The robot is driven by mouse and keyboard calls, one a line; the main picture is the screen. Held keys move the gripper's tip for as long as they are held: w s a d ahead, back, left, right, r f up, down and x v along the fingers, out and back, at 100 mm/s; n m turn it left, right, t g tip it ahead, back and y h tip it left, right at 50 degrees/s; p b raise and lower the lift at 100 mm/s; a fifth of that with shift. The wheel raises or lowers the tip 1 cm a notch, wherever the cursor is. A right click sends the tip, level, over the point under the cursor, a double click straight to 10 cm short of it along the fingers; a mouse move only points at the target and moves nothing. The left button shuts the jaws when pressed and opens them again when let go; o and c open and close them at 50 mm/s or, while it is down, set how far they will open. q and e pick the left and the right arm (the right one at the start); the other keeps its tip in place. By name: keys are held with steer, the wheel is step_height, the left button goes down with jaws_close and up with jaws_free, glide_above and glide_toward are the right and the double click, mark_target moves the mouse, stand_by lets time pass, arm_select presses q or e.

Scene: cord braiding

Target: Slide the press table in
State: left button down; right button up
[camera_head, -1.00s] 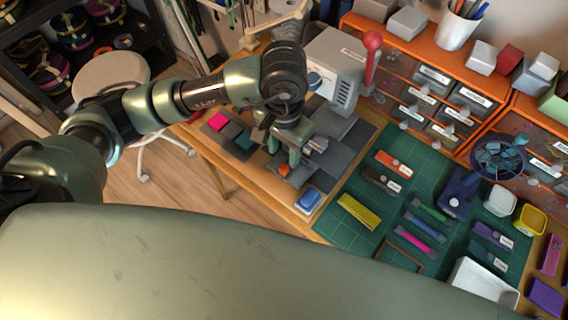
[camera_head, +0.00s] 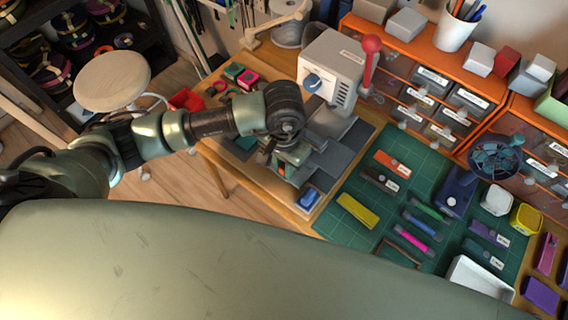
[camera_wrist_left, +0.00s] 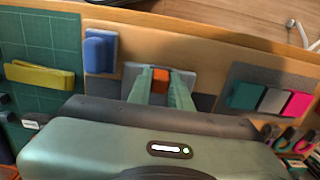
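The press (camera_head: 338,68) is a pale grey machine with a blue knob and a red-balled lever. Its grey press table (camera_head: 318,140) lies at the base, partly hidden by my left gripper (camera_head: 284,166). In the left wrist view an orange block-like handle (camera_wrist_left: 160,80) stands on a grey plate (camera_wrist_left: 187,79). The two green fingers of my left gripper (camera_wrist_left: 161,88) are on either side of it. They look very close to its sides, but contact cannot be told. My right gripper is not in view.
A blue block (camera_head: 308,198) lies near the bench's front edge, beside the gripper. The green cutting mat (camera_head: 384,214) with several coloured tools is to the right. Orange drawers (camera_head: 440,88) stand behind. A round stool (camera_head: 112,80) is left of the bench.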

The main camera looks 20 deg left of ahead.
mark_target(307, 137)
arm_select(q)
steer(key=shift+w+d+f+b, duration=0.1)
steer(key=shift+w+b, duration=0.15)
steer(key=shift+b, duration=0.1)
steer(key=w+b, duration=0.2)
steer(key=w+d+b, duration=0.1)
steer(key=w+b, duration=0.1)
steer(key=w+d+b, duration=0.1)
steer(key=w+b, duration=0.1)
steer(key=w, duration=0.1)
steer(key=shift+d+f, duration=0.2)
steer(key=shift+d, duration=0.05)
steer(key=shift+w+d+r+b, duration=0.2)
steer(key=shift+w+d+b, duration=0.05)
steer(key=shift+w+b, duration=0.45)
steer(key=shift+r, duration=0.1)
steer(key=c, duration=1.3)
jaws_free()
